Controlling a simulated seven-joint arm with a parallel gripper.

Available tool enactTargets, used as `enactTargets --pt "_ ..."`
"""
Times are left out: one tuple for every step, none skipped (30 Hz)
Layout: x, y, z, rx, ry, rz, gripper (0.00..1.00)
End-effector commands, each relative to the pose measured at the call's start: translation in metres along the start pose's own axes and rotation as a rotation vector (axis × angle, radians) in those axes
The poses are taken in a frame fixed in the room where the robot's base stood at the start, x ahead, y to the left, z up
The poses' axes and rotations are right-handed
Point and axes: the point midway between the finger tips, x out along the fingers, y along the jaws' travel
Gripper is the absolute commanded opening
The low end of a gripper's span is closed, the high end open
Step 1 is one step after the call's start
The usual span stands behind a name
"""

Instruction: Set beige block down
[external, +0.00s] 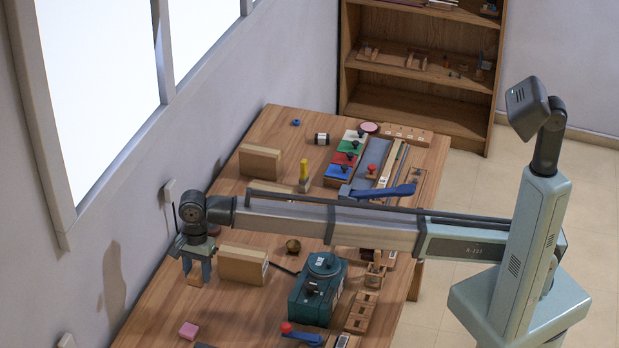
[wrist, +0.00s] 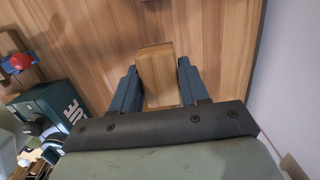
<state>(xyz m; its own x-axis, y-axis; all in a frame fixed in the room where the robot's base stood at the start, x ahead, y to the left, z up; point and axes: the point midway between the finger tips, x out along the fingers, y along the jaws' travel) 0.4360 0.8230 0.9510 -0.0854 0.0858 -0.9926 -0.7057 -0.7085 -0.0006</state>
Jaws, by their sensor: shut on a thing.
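The beige block (wrist: 158,75) is between my gripper's two blue-grey fingers in the wrist view. My gripper (wrist: 156,84) is shut on it. In the external view my gripper (external: 196,272) points down at the left side of the table, near the wall, with the small beige block (external: 195,280) at its fingertips. The block is at or just above the wooden table (external: 158,306); I cannot tell whether it touches. Its underside is hidden.
A larger tan box (external: 243,264) stands just right of my gripper. A teal machine (external: 318,290) is farther right. Bare table lies between the pink block and the teal machine. The wall is close on the left.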

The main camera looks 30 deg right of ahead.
Motion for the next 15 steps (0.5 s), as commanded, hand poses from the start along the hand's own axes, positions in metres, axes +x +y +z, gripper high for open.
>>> enactTargets --pt "0.005 0.0 -0.001 0.0 0.0 -0.001 0.14" --pt "0.007 0.0 -0.001 0.0 0.0 -0.001 0.14" --pt "0.01 0.0 -0.002 0.0 0.0 -0.001 0.14" --pt "0.012 0.0 -0.002 0.001 0.0 -0.001 0.14" --pt "0.014 0.0 -0.002 0.001 0.0 -0.001 0.14" --pt "0.018 0.0 -0.003 0.001 0.0 0.0 0.14" --pt "0.021 0.0 -0.003 0.001 0.0 0.001 0.14" --pt "0.025 0.0 -0.004 0.001 0.0 0.001 0.14" --pt "0.03 0.0 -0.004 0.001 0.0 0.001 0.14" --pt "0.035 0.0 -0.005 0.001 0.0 0.0 0.14" --pt "0.039 0.0 -0.006 0.001 0.0 0.0 0.14" --pt "0.046 0.0 -0.006 0.001 0.0 0.0 0.14" --pt "0.051 0.001 -0.007 0.002 0.0 0.001 0.14" --pt "0.056 0.001 -0.008 0.002 0.001 0.002 0.14" --pt "0.062 0.001 -0.009 0.002 0.0 0.001 0.14"
